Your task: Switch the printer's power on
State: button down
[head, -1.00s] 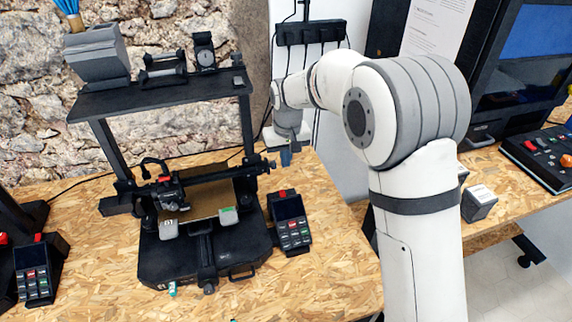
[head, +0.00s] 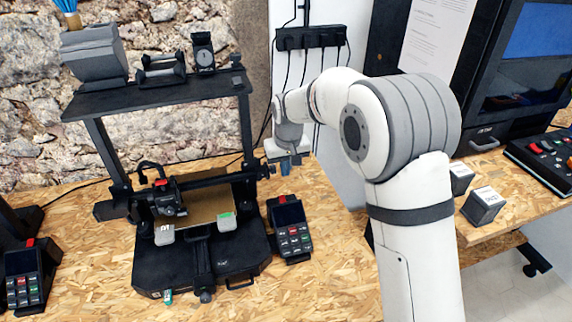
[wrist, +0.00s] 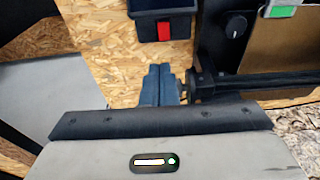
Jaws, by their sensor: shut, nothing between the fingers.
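The black 3D printer (head: 147,262) stands on the wood-chip table. Its control box (head: 289,230) with a dark screen and several coloured buttons sits at its right front. A red switch (head: 282,199) is on the box's back edge; the wrist view shows this red switch (wrist: 164,30) close up, but not clearly which way it is set. My gripper (head: 288,168) hangs behind the box, right of the printer frame, apart from the switch. Its blue fingers (wrist: 159,82) are shut and empty in the wrist view, pointing toward the switch with bare table between.
A printer rod end (wrist: 195,88) is very close beside my fingers in the wrist view. A power strip (head: 312,36) with cables hangs on the wall behind. Another control box (head: 25,275) stands at far left. Table right of the printer's box is clear.

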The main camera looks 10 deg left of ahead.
aim_at(284, 196)
jog(key=f, duration=0.3)
jog(key=w+f+p, duration=0.1)
jog(key=f, duration=0.2)
jog(key=a+f, duration=0.1)
jog(key=f, duration=0.2)
jog(key=shift+w+f, duration=0.25)
jog(key=shift+f, duration=0.15)
jog(key=shift+d, duration=0.1)
